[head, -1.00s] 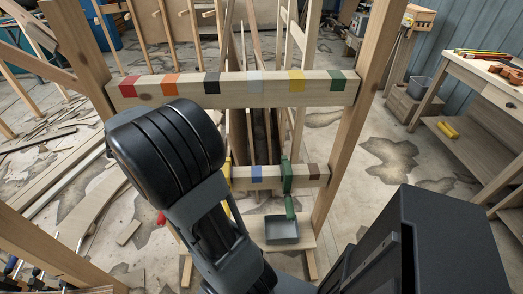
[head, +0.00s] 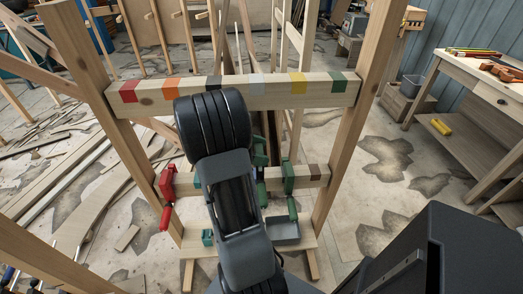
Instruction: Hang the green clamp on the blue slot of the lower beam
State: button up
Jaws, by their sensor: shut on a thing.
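One green clamp (head: 288,178) hangs on the lower beam (head: 310,176), just left of its brown slot. More green clamp parts (head: 260,160) show at the right edge of my arm, close to the beam; what holds them is hidden. My arm covers the middle of the lower beam, including the blue slot. My gripper is hidden behind my arm, so its jaws and their hold cannot be seen.
A red clamp (head: 167,185) hangs at the lower beam's left end. The upper beam (head: 230,95) with coloured slots crosses above, between two wooden posts (head: 350,130). A grey tray (head: 285,232) and a small teal object (head: 207,237) sit on the board below.

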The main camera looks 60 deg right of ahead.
jog(key=shift+w+r+p, duration=0.1)
jog(key=shift+p, duration=0.25)
jog(key=shift+f+b, duration=0.6)
jog(key=shift+f, duration=0.65)
jog(key=shift+a+f, duration=0.1)
jog(key=shift+f, duration=0.15)
jog(key=shift+f+b, duration=0.6)
jog(key=shift+f, duration=0.9)
jog(key=shift+f, duration=0.15)
jog(key=shift+f+b, duration=0.9)
jog(key=shift+f, duration=0.45)
jog(key=shift+f, duration=0.15)
jog(key=shift+f, duration=0.35)
